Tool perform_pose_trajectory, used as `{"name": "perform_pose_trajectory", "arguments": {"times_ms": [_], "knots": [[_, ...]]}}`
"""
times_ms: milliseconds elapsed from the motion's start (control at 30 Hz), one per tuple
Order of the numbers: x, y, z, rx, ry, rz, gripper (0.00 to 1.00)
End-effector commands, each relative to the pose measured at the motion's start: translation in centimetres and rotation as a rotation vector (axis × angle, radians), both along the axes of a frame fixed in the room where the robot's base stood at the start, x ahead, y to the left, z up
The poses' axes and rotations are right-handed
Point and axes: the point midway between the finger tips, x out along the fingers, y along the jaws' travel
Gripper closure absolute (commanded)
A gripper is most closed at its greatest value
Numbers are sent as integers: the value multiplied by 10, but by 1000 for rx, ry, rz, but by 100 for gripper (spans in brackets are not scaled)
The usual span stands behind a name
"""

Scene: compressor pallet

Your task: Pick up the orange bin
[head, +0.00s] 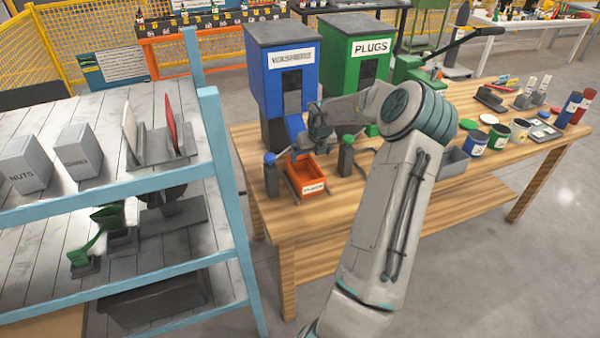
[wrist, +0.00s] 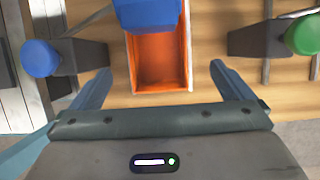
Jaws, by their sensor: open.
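The orange bin (head: 308,181) sits on the wooden table in front of the blue washers dispenser, with a white label on its front. In the wrist view the orange bin (wrist: 161,62) is empty where I can see inside, and a blue chute covers its far part. My gripper (head: 298,150) is above the bin in the head view. In the wrist view my gripper (wrist: 165,78) is open, one finger on each side of the bin's near end, apart from its walls. Whether the fingers are level with the walls is hard to tell.
A post with a blue knob (head: 270,172) stands left of the bin, and a post with a green knob (head: 347,155) stands right. The blue dispenser (head: 283,75) and green plugs dispenser (head: 356,50) stand behind. A blue-framed shelf (head: 225,170) is close at left.

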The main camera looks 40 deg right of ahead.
Motion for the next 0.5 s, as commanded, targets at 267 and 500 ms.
{"name": "perform_pose_trajectory", "arguments": {"times_ms": [267, 500], "knots": [[22, -2, -50, 2, 2, 4, 0], [28, -5, -68, 1, 1, 1, 0]]}}
